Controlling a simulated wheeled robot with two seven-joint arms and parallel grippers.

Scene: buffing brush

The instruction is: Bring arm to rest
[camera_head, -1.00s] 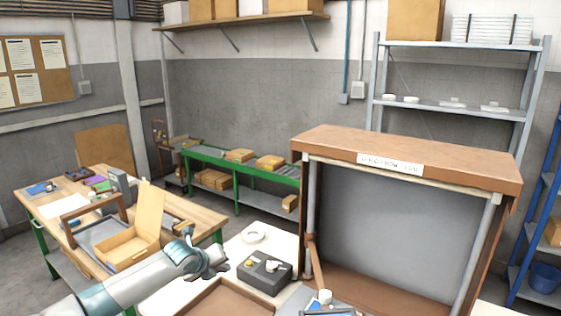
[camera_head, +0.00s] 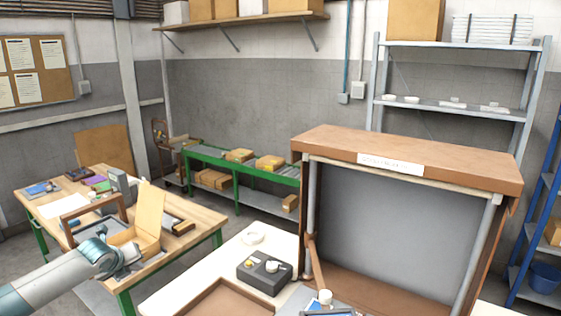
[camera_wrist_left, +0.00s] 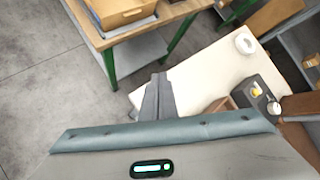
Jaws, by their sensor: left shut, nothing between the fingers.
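My left arm comes in from the lower left in the head view. Its gripper (camera_head: 128,268) is in front of the wooden table's near edge and overlaps the open wooden box in the picture. In the left wrist view the gripper's fingers (camera_wrist_left: 158,92) are together and empty, pointing over the floor and the near edge of the white table (camera_wrist_left: 205,72). My right gripper does not show in either view.
The white table holds a dark control box (camera_head: 265,272), a tape roll (camera_head: 253,237) and a brown tray (camera_head: 226,302). A large wooden-framed cabinet (camera_head: 405,160) stands at right. The wooden table (camera_head: 198,217) is at left, with the open box (camera_head: 150,212) on it.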

